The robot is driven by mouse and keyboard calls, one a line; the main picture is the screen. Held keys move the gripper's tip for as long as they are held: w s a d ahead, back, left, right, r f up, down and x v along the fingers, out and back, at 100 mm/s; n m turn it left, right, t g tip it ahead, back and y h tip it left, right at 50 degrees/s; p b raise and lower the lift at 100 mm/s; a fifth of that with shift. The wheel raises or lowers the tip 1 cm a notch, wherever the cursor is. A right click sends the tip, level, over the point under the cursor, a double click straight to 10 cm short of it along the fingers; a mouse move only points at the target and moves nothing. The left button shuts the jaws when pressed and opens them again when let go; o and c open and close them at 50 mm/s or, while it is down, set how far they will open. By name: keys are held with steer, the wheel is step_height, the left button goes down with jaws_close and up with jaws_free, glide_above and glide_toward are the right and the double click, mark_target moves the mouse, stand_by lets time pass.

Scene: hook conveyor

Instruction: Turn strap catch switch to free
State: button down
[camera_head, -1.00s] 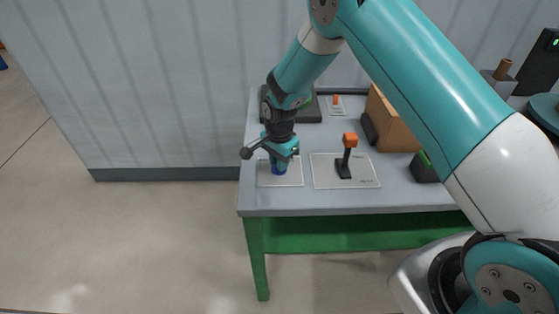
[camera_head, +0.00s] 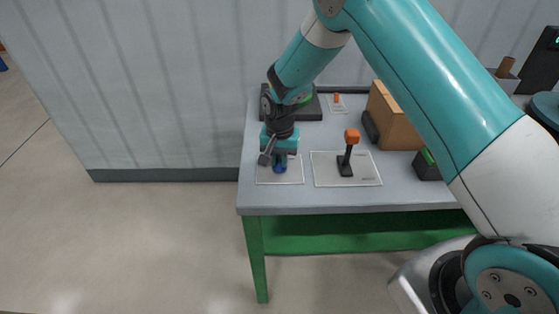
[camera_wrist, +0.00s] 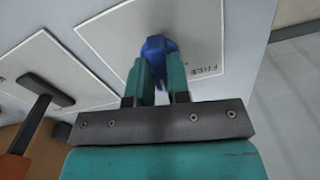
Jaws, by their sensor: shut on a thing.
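The strap catch switch is a small blue knob (camera_head: 280,169) on a white plate (camera_head: 264,179) at the left front of the table. It also shows in the wrist view (camera_wrist: 158,46), where its plate carries lettering that seems to read FREE. My gripper (camera_head: 279,161) points down over the plate. In the wrist view, its two teal fingers (camera_wrist: 158,72) are shut on the blue knob from either side. The fingers hide part of the knob, and I cannot tell its exact setting.
An orange-topped lever (camera_head: 349,152) stands on a second white plate (camera_head: 326,180) just to the right. A brown box (camera_head: 398,122) and a dark box with green (camera_head: 427,164) stand farther right. A small orange switch (camera_head: 337,99) is at the back. The table's front edge is clear.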

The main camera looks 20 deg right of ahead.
mark_target(279, 160)
steer(key=n+b, duration=0.1)
steer(key=n, duration=0.4)
steer(key=shift+n, duration=0.3)
steer(key=n, duration=0.5)
steer(key=shift+w+r+b, duration=0.1)
steer(key=shift+b, duration=0.3)
steer(key=shift+n, duration=0.3)
steer(key=c, duration=1.1)
jaws_free()
step_height(279, 160, up, 17)
steer(key=shift+r+b, duration=0.2)
steer(key=shift+b, duration=0.9)
